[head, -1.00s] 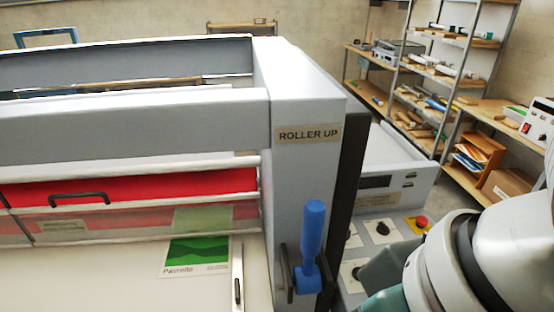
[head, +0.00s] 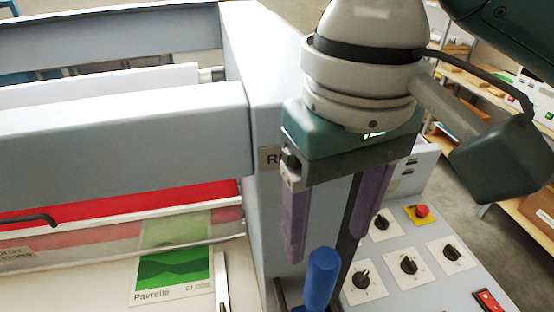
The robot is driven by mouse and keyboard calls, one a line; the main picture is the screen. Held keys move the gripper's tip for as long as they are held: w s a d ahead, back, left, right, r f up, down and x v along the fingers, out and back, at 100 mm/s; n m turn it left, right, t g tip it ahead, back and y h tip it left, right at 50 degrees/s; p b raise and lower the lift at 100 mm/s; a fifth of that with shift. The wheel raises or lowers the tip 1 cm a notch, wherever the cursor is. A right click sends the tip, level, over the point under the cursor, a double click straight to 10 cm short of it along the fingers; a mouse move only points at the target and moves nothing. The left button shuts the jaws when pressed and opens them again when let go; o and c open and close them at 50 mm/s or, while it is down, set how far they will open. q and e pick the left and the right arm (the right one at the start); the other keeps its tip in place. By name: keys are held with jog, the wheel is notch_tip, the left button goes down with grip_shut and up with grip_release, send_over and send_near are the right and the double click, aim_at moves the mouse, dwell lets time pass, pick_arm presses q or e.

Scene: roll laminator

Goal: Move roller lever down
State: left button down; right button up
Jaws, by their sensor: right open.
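The blue roller lever (head: 322,278) stands upright on the end face of the grey laminator (head: 130,128), near the bottom of the head view. Its lower part is cut off by the picture edge. My right gripper (head: 326,248) points down above the lever. Its two purple fingers are spread apart, one to the left of the lever and one to the right, with the lever's top just below and between them. It does not appear to touch the lever. The label behind the gripper is mostly hidden. My left gripper is not in view.
A control panel (head: 436,282) with several black knobs and a red stop button (head: 421,210) lies right of the lever. A green printed sheet (head: 172,270) lies on the laminator's bed at left. Shelves stand at the back right.

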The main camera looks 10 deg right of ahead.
aim_at(320, 281)
jog(key=f, duration=0.2)
jog(key=f+p, duration=0.1)
jog(key=f, duration=0.2)
jog(key=f+p, duration=0.1)
jog(key=f, duration=0.2)
jog(key=shift+s+f, duration=0.2)
jog(key=shift+s, duration=0.1)
jog(key=shift+f, duration=0.65)
jog(key=shift+w, duration=0.1)
grip_shut()
dwell(0.3)
